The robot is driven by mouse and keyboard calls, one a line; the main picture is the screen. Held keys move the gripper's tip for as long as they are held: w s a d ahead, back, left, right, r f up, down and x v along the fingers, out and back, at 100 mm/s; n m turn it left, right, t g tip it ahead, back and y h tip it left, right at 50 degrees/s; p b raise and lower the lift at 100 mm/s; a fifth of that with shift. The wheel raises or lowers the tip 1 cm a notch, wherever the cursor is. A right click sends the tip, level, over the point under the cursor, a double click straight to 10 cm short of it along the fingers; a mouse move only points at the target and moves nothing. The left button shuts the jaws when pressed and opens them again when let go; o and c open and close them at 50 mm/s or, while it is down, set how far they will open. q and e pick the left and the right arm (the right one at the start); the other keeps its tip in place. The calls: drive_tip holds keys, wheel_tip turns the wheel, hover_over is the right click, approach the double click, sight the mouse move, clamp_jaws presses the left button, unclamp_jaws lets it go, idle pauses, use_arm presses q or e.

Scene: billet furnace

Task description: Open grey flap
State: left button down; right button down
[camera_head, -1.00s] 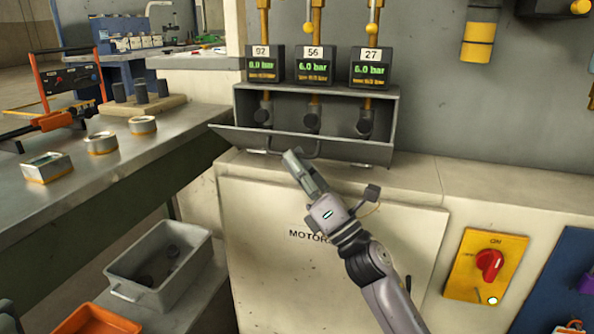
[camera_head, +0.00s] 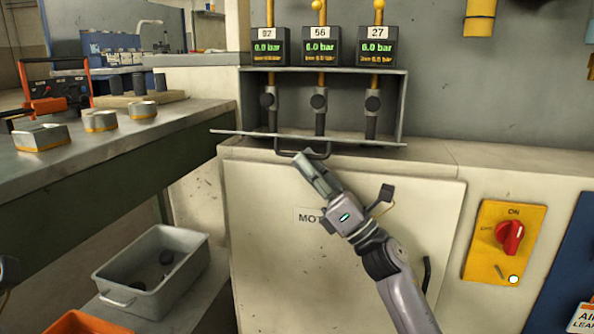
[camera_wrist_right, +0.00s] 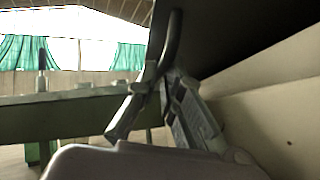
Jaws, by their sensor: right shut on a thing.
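The grey flap (camera_head: 235,133) is hinged at the bottom of the grey box below the gauges. It stands open, folded outward and seen almost edge-on. Its dark handle (camera_head: 322,152) hangs under the front edge. My right gripper (camera_head: 301,160) is shut on the left part of this handle. In the right wrist view the curved handle (camera_wrist_right: 173,40) runs between the two fingers (camera_wrist_right: 158,100), under the dark flap (camera_wrist_right: 245,35).
Inside the box (camera_head: 402,105) are several pipes with round black knobs. A white cabinet (camera_head: 260,230) stands below. A yellow plate with a red switch (camera_head: 510,236) is at right. A metal workbench (camera_head: 80,165) and grey bin (camera_head: 120,290) are at left.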

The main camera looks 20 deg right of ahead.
drive_tip(key=shift+w+d+f, duration=0.2)
drive_tip(key=shift+d+f, duration=0.1)
drive_tip(key=c, duration=2)
unclamp_jaws()
drive_tip(key=shift+w, duration=0.1)
drive_tip(key=shift+o, duration=1.4)
drive_tip(key=v, duration=1.2)
